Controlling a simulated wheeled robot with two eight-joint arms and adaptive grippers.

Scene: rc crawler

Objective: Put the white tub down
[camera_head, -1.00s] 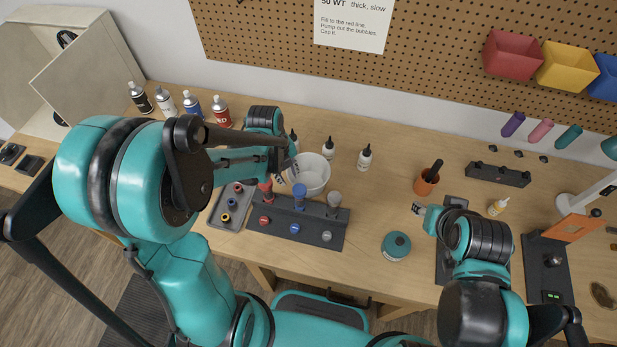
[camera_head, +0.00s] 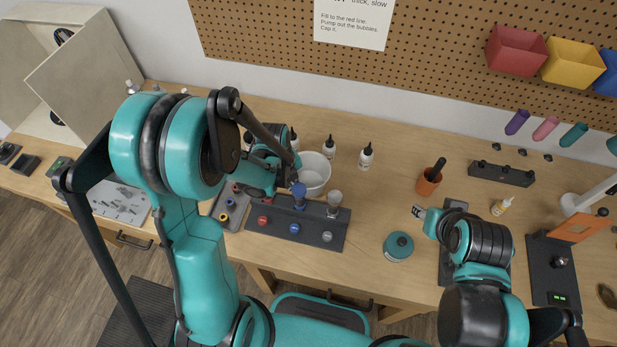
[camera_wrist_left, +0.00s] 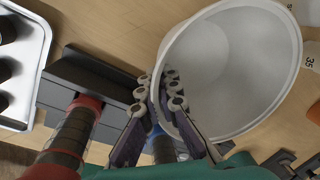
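The white tub (camera_head: 316,173) is a round, open tub behind the dark shock stand in the head view. It looks empty in the left wrist view (camera_wrist_left: 235,70), where its mouth faces the camera at a tilt. My left gripper (camera_head: 292,172) is at the tub's left side. In the wrist view its fingers (camera_wrist_left: 157,90) close from both sides on the rim, one inside and one outside. I cannot tell whether the tub's base touches the table. My right gripper (camera_head: 419,212) is over the right part of the table, away from the tub; its finger gap is too small to read.
The dark stand (camera_head: 310,232) with upright red, blue and grey-topped shocks is just in front of the tub. A parts tray (camera_head: 226,212) lies left of it. White bottles (camera_head: 366,157) stand behind. A teal-lidded round container (camera_head: 398,246) and an orange cup (camera_head: 428,181) are to the right.

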